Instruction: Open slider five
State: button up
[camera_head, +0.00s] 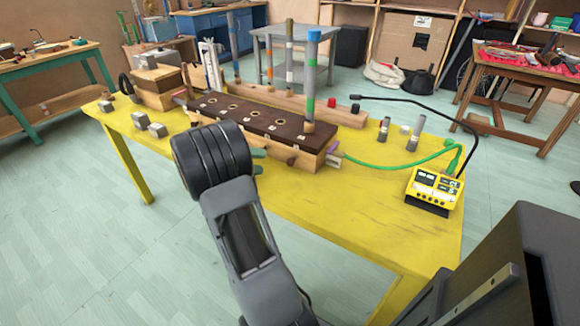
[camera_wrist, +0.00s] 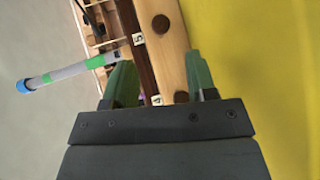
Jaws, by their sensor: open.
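A long wooden box with a dark top (camera_head: 235,110) lies on the yellow table, with a row of holes along the top. In the wrist view its pale front board (camera_wrist: 172,60) carries a small "5" tag (camera_wrist: 139,39) and a "4" tag (camera_wrist: 156,99). A round brown knob (camera_wrist: 160,25) is beside the 5, beyond my fingertips; it appears to be the knob (camera_head: 291,161) near the box's right end. Another knob (camera_wrist: 181,97) is beside the 4, between my fingers. My gripper (camera_wrist: 162,80) is open, its green fingers apart; my arm partly hides it in the head view.
A grey tube with green bands and blue top (camera_head: 310,80) stands at the box's right end. A green cable (camera_head: 400,163) runs to a yellow device (camera_head: 435,187). Small metal blocks (camera_head: 148,125) lie at left. The yellow table's front right (camera_head: 350,215) is clear.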

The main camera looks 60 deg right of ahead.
aim_at(288, 163)
jog(key=b+x, duration=0.1)
jog(key=x, duration=0.9)
jog(key=shift+s+d, duration=0.1)
jog(key=shift+c, duration=0.2)
grip_shut()
